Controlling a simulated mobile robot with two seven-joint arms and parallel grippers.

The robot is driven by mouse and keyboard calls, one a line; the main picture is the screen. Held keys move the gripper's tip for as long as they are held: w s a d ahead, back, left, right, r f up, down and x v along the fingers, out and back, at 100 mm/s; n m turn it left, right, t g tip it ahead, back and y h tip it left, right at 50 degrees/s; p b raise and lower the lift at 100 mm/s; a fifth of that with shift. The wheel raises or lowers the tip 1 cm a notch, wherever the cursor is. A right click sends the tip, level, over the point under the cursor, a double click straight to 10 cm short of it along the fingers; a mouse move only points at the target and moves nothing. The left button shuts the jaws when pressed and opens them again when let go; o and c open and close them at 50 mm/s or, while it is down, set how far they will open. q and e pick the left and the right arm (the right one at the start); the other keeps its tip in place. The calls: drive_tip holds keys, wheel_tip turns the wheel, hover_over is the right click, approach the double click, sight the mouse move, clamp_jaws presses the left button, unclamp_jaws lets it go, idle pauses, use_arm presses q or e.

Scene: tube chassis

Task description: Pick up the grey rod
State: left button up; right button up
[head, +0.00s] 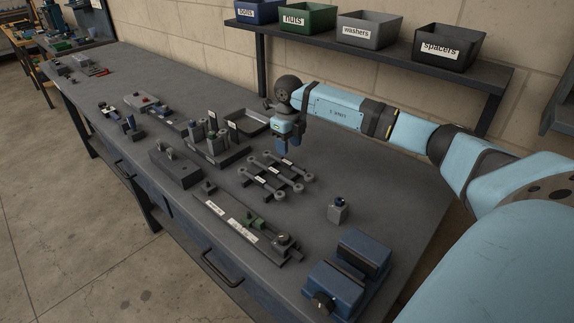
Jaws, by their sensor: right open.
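Several grey rods with round ends (287,168) lie side by side on the dark bench, with small white labels on or between them. I cannot tell which of them the task means, and the label text is too small to read. My right gripper (288,149) hangs fingers down just behind the rods, above the bench. It is open, and I see nothing held in it. My left gripper is not in view.
A dark tray (246,122) and a fixture with upright cylinders (214,147) stand left of the gripper. A grey block with a blue top (338,211), a blue vise (345,280) and a long labelled fixture (230,221) lie nearer. Bins such as spacers (445,48) stand on a shelf behind.

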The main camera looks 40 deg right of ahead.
sight(287, 162)
drive_tip(key=shift+w+a+f, duration=0.1)
drive_tip(key=shift+f, duration=1.5)
drive_tip(key=shift+w+f, duration=0.1)
drive_tip(key=shift+f, duration=1.45)
drive_tip(key=shift+r, duration=0.1)
drive_tip(key=shift+c, duration=0.5)
clamp_jaws()
